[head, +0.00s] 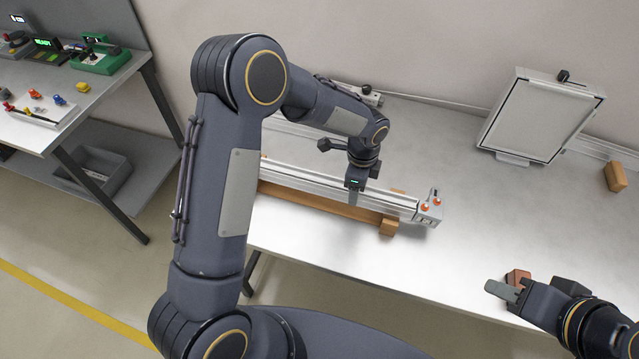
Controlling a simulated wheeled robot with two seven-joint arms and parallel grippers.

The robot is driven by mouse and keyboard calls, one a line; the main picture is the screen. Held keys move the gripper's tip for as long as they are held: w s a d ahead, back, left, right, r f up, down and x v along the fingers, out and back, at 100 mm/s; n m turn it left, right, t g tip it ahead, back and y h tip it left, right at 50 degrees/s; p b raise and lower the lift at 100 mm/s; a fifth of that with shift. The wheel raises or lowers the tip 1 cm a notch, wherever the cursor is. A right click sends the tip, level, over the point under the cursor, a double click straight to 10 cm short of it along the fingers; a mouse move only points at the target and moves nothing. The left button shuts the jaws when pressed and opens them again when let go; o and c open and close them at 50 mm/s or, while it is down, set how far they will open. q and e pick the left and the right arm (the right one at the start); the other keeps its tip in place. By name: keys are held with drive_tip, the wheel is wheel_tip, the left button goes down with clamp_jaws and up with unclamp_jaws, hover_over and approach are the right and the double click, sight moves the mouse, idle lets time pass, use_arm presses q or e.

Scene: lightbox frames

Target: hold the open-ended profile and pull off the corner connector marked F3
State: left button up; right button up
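The pale aluminium profile (300,177) lies slanting across the table on wooden supports. A corner connector (429,211) with orange round spots sits at its right end; no F3 marking is legible. My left gripper (356,196) is over the profile's middle, pointing down, with one finger in front of its near side. The other finger is hidden, so I cannot tell if it grips. My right gripper (503,291) is at the table's front right, apart from the connector. One flat grey finger shows; its opening cannot be made out.
A reddish-brown block (517,276) is right beside my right gripper. A framed panel (538,118) leans at the back right, with a wooden block (615,177) nearby. The table (470,175) right of the connector is clear. A side bench (95,88) stands far left.

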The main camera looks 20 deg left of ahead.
use_arm(q)
wheel_tip(320, 180, up, 10)
drive_tip(key=f, duration=0.8)
drive_tip(key=a+f, duration=0.1)
drive_tip(key=f, duration=0.3)
drive_tip(key=shift+f, duration=0.35)
clamp_jaws()
drive_tip(key=shift+c, duration=1.4)
unclamp_jaws()
